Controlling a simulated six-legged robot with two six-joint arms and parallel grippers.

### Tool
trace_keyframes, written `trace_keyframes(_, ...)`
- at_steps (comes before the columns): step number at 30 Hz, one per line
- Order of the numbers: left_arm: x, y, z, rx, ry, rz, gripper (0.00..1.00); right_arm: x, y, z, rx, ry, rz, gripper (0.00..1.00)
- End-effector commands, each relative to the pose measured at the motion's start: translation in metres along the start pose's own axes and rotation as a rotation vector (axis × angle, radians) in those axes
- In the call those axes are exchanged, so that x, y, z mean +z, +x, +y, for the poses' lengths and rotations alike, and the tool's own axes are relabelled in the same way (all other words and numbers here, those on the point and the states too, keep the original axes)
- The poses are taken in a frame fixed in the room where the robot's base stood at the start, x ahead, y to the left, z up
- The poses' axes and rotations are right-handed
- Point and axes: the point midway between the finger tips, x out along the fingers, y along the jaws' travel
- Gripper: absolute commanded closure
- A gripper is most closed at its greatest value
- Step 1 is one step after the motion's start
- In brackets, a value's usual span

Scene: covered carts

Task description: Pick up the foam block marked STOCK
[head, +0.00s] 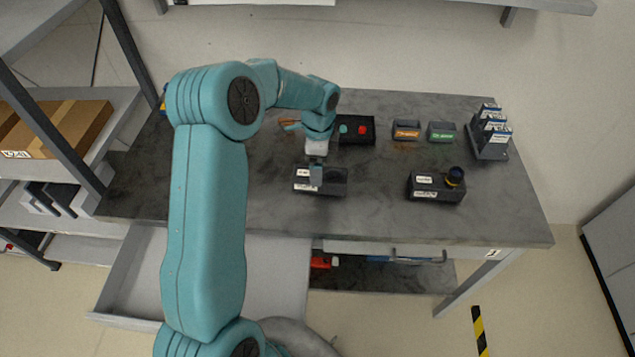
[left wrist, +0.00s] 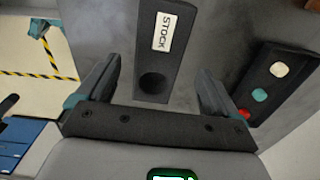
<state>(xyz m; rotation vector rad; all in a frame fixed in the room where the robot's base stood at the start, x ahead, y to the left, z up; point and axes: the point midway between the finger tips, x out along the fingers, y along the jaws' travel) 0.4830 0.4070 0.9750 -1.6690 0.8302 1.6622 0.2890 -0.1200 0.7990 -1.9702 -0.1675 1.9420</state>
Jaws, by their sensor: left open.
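The foam block marked STOCK (left wrist: 152,88) is dark, with a white label and a round dark hollow near its lower end in the left wrist view. In the head view a dark block (head: 335,188) with small white labels lies on the grey table, partly hidden by my left gripper (head: 316,176); its print is too small to read there. My left gripper is open, and in the left wrist view its fingers (left wrist: 158,78) stand on either side of the block, with gaps at both sides. I cannot tell how far the fingertips are above the table. My right gripper is not in view.
A button box (head: 357,130) stands just behind the block. Orange (head: 406,130) and green (head: 441,132) labelled items, a rack (head: 489,147) and a dark box with a round knob (head: 437,188) are to the right. An open drawer (head: 137,275) juts out at front left.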

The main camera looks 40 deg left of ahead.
Motion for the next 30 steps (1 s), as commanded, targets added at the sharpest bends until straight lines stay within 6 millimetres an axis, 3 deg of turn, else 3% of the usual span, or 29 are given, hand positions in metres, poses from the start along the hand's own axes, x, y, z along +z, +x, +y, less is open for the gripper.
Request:
trace_keyframes(7, 0.002, 0.045, 0.003, 0.003, 0.000, 0.000, 0.06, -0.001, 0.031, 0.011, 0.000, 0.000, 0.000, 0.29)
trace_keyframes(15, 0.003, 0.047, 0.003, 0.002, 0.000, -0.001, 0.06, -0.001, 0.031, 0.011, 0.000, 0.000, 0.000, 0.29)
trace_keyframes(21, 0.002, 0.047, 0.003, 0.002, 0.000, 0.000, 0.63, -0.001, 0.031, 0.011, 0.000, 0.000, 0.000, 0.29)
trace_keyframes(30, 0.002, 0.044, 0.003, 0.001, 0.000, 0.000, 0.63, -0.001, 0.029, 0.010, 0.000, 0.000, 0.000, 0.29)
